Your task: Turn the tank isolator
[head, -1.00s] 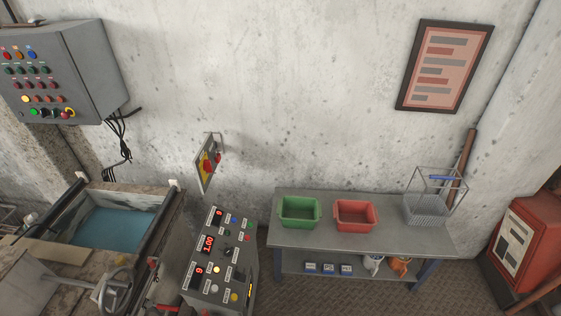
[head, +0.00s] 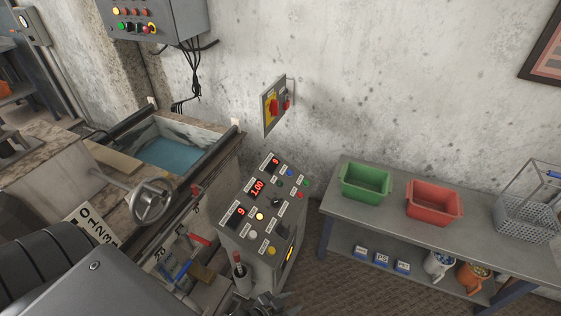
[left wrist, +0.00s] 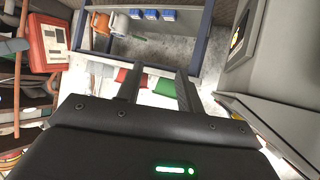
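The isolator (head: 271,107) is on the concrete wall, upper middle of the head view. The way the handle points is too small to tell. My left gripper (head: 268,302) shows only as dark parts at the bottom edge of the head view, below and well short of the isolator. In the left wrist view its two fingers (left wrist: 157,85) stand apart with nothing gripped between them. The isolator is not seen there. My right gripper is not in view.
A sloped control console (head: 262,212) stands below the isolator. A workbench (head: 390,222) with green (head: 366,182) and red (head: 433,202) tubs stands right. A control cabinet (head: 180,18) hangs upper left.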

